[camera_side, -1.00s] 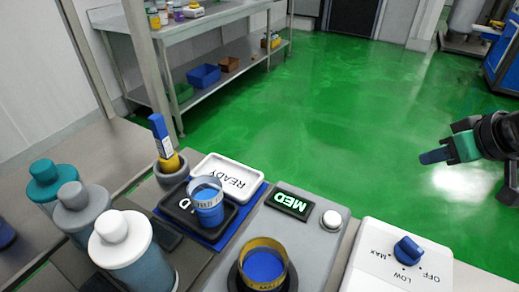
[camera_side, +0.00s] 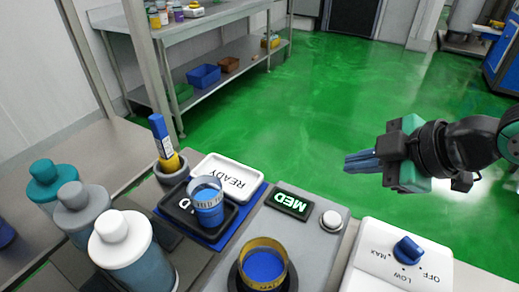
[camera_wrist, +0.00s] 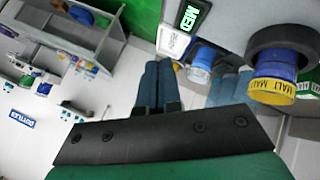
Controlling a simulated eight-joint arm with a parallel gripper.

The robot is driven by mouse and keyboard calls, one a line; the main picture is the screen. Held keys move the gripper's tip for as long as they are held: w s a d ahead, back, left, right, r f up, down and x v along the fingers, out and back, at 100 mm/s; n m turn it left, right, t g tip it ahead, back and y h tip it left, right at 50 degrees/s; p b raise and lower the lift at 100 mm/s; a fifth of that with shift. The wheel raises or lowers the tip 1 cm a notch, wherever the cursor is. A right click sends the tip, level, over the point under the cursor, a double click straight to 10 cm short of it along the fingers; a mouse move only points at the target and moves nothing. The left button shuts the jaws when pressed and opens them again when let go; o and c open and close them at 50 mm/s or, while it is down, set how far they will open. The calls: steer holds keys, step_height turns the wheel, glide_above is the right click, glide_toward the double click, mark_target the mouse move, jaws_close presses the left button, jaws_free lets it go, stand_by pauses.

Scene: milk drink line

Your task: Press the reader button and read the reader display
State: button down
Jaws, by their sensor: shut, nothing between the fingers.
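The reader is a grey box (camera_side: 310,256) with a dark display (camera_side: 293,203) that shows "MED" in light letters. The display also shows in the wrist view (camera_wrist: 188,15). A round white button (camera_side: 331,219) sits beside the display, to its right. A cup with a yellow band and blue contents (camera_side: 264,266) stands in a dark ring on the reader; its band reads "MALT" in the wrist view (camera_wrist: 272,90). My gripper (camera_side: 348,162) is shut and empty, in the air above and to the right of the button, apart from it.
A white box with a blue knob (camera_side: 408,249) marked OFF, LOW and MAX stands right of the reader. A blue cup (camera_side: 208,204) stands on a black tray beside a white "READY" tray (camera_side: 229,177). Several bottles (camera_side: 117,240) stand at left.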

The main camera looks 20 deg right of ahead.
mark_target(338, 220)
steer(key=shift+a+n, duration=0.25)
steer(key=shift+n, duration=0.05)
steer(key=shift+f, duration=4.35)
steer(key=shift+r, duration=2.5)
